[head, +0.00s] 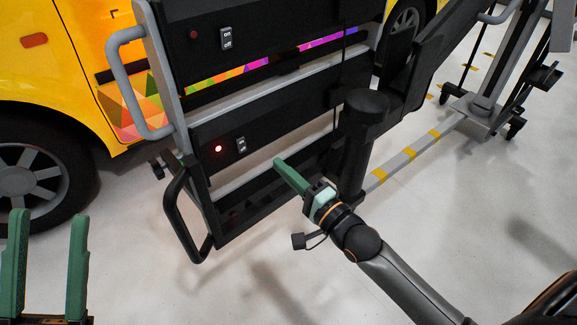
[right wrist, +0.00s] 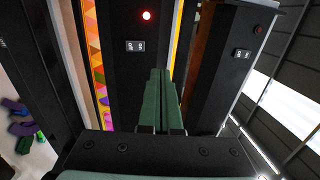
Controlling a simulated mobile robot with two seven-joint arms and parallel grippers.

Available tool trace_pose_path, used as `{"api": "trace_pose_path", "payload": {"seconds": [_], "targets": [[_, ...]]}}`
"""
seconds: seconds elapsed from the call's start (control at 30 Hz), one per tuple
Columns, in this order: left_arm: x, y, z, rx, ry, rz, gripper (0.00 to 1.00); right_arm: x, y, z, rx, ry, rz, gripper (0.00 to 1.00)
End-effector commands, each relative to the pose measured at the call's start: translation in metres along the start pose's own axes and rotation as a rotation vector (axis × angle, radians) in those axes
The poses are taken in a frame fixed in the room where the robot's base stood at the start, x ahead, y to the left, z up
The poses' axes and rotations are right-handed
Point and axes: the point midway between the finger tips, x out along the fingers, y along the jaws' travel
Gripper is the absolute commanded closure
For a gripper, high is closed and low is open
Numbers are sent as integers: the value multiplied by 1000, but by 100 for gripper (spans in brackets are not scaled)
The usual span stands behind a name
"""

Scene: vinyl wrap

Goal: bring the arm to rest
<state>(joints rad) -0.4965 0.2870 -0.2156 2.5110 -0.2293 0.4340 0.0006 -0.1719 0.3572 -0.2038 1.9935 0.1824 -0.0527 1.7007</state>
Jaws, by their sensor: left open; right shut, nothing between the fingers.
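My right arm (head: 405,288) reaches in from the lower right in the head view. Its gripper (head: 278,162) is shut and empty, with green fingers pointing at the lower part of a dark panel rack (head: 290,122). The shut fingers (right wrist: 160,75) also show side by side in the right wrist view, below a lit red light (right wrist: 147,15) and an on/off switch (right wrist: 135,46). Whether the fingertips touch the rack is unclear. My left gripper (head: 49,215) is open and empty at the lower left, its two green fingers upright and wide apart.
The rack has a lower switch (head: 241,145), an upper switch (head: 226,38) and protruding handles (head: 180,210). A black post (head: 358,145) stands close beside my right gripper. A yellow vehicle (head: 60,75) is behind. The pale floor (head: 270,280) in front is clear.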

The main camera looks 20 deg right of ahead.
Motion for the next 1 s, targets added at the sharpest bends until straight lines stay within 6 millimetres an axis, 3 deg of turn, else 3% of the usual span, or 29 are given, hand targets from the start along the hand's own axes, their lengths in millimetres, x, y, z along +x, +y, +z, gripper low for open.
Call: {"api": "trace_pose_path", "payload": {"seconds": [0.2, 0.77, 0.87, 1.0], "targets": [[1, -1, -2, 2, -4, -1, 50, -12, -4, 0, -2, 0, 0, 100], [2, -1, -1, 0, -2, -6, 50, -12, -5, 1, -16, -2, -6, 100], [2, -1, -1, 0, -2, -4, 50, -16, -16, 8, -106, -8, -40, 100], [2, -1, -1, 1, -2, -3, 50, -30, -50, 27, -401, -10, -153, 100]]}}
